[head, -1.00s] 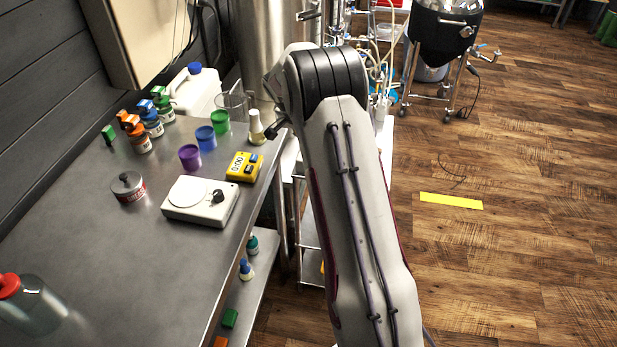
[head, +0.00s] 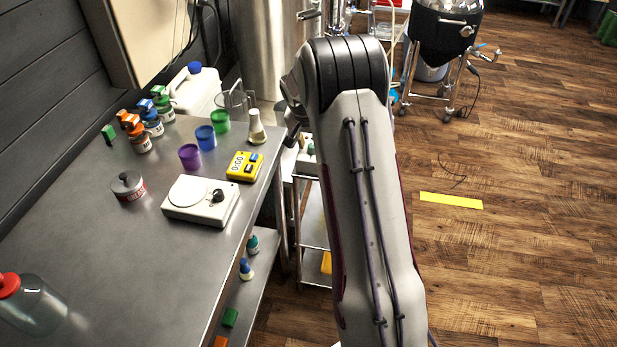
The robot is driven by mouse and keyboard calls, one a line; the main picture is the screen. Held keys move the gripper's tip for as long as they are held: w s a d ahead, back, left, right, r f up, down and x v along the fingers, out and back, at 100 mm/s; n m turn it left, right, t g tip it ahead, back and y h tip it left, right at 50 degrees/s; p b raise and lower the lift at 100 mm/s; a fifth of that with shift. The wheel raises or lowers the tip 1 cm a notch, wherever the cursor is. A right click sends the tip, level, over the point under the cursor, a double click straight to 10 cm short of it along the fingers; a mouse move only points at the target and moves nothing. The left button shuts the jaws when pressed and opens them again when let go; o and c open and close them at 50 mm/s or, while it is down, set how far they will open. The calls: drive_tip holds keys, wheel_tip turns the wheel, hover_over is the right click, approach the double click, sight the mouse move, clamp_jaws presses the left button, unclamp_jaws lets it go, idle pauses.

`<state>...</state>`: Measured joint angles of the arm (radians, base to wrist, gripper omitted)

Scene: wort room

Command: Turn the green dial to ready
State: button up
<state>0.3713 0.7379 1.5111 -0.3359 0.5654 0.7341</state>
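A small green knob (head: 311,149) shows on a pale box (head: 307,164) just left of my arm, beyond the right edge of the steel table. It looks like the green dial, but it is small and partly covered by my arm, and its marks and setting cannot be read. My arm rises through the middle of the head view. A dark part at its far end (head: 292,128) shows close above and left of the box. My gripper's fingers cannot be made out, nor whether they touch anything.
On the steel table (head: 120,260) stand a white scale with a black knob (head: 200,202), a yellow timer (head: 244,166), coloured cups (head: 205,138), a flask (head: 256,128), several small bottles and a clear red-capped bottle (head: 38,305). Wooden floor at right is open around a yellow strip (head: 451,201).

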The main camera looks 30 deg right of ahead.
drive_tip(key=shift+s+d+n+t+y, duration=0.1)
drive_tip(key=shift+n+t+y, duration=0.2)
drive_tip(key=shift+n, duration=0.85)
drive_tip(key=shift+n+t+y, duration=0.2)
drive_tip(key=shift+n+y, duration=0.2)
drive_tip(key=shift+n, duration=0.75)
drive_tip(key=shift+d+n+y, duration=0.1)
drive_tip(key=shift+n+y, duration=0.4)
drive_tip(key=shift+n, duration=0.75)
drive_tip(key=shift+d+n+y, duration=0.1)
drive_tip(key=shift+n+y, duration=0.4)
drive_tip(key=shift+n, duration=0.75)
drive_tip(key=v, duration=0.8)
drive_tip(key=s+a+f+m+g, duration=0.1)
drive_tip(key=s+a+f+m, duration=0.25)
drive_tip(key=s, duration=0.35)
drive_tip(key=s+a+r+g, duration=0.1)
drive_tip(key=s+a+r, duration=0.8)
drive_tip(key=s+a, duration=0.3)
drive_tip(key=shift+a+r, duration=0.25)
drive_tip(key=shift+a, duration=0.05)
drive_tip(key=shift+s, duration=0.15)
